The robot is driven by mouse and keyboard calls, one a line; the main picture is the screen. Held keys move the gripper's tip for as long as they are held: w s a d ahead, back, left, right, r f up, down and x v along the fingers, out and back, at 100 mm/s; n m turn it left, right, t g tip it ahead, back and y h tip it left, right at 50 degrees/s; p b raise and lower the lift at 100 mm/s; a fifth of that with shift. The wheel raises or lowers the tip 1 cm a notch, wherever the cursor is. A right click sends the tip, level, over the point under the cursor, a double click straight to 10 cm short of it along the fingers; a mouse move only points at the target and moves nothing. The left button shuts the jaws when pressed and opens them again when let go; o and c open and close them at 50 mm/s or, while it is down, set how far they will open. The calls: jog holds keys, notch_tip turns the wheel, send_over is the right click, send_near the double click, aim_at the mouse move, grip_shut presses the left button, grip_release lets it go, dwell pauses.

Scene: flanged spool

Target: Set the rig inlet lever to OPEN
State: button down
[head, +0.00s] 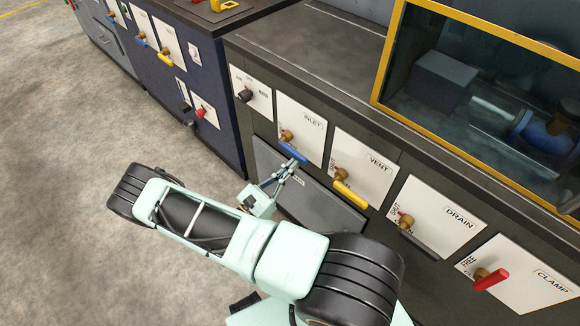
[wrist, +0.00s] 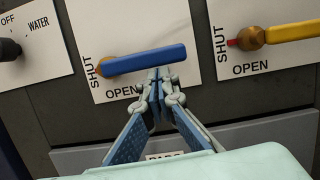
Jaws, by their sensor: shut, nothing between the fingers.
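The inlet lever is a blue handle (head: 292,152) on a brass pivot, mounted on the white INLET panel (head: 308,127). In the wrist view the blue handle (wrist: 145,60) lies nearly level, pointing right from its pivot (wrist: 105,71). SHUT is printed at the left of the pivot and OPEN below it. My gripper (head: 298,160) is shut and empty just below the handle's outer half. In the wrist view its fingertips (wrist: 159,72) meet at the handle's lower edge; I cannot tell whether they touch it.
The VENT panel with its yellow lever (head: 350,195) is close on the right, then DRAIN (head: 406,220) and the red CLAMP lever (head: 490,280). A black WATER knob (head: 245,95) is on the left. A grey drawer front (head: 330,200) lies below the panels.

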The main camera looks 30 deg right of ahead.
aim_at(296, 156)
jog(key=shift+r+n, duration=0.25)
jog(key=shift+n, duration=0.05)
jog(key=r+n, duration=0.1)
jog(key=r+n+t+p, duration=0.1)
jog(key=n, duration=0.1)
jog(key=r+n+p, duration=0.1)
jog(key=n, duration=0.1)
jog(key=shift+s+d+t+y, duration=0.1)
jog(key=shift+s+t+y, duration=0.2)
jog(key=shift+y, duration=0.1)
jog(key=r+n+p, duration=0.2)
jog(key=n, duration=0.1)
jog(key=r+n+t+y+p, duration=0.1)
jog(key=n, duration=0.1)
jog(key=shift+w, duration=0.4)
jog(key=shift+w+a+r+n+y+p, duration=0.4)
jog(key=shift+w+r+n+p, duration=0.3)
jog(key=shift+n, duration=0.75)
jog(key=shift+w+a+r+n+y+p, duration=0.15)
jog(key=shift+w+r+n+y+p, duration=0.45)
jog(key=shift+n, duration=0.8)
jog(key=shift+w+a+r+n+y+p, duration=0.3)
jog(key=shift+w+r+n+p, duration=0.5)
jog(key=shift+n, duration=0.65)
jog(key=shift+f, duration=0.1)
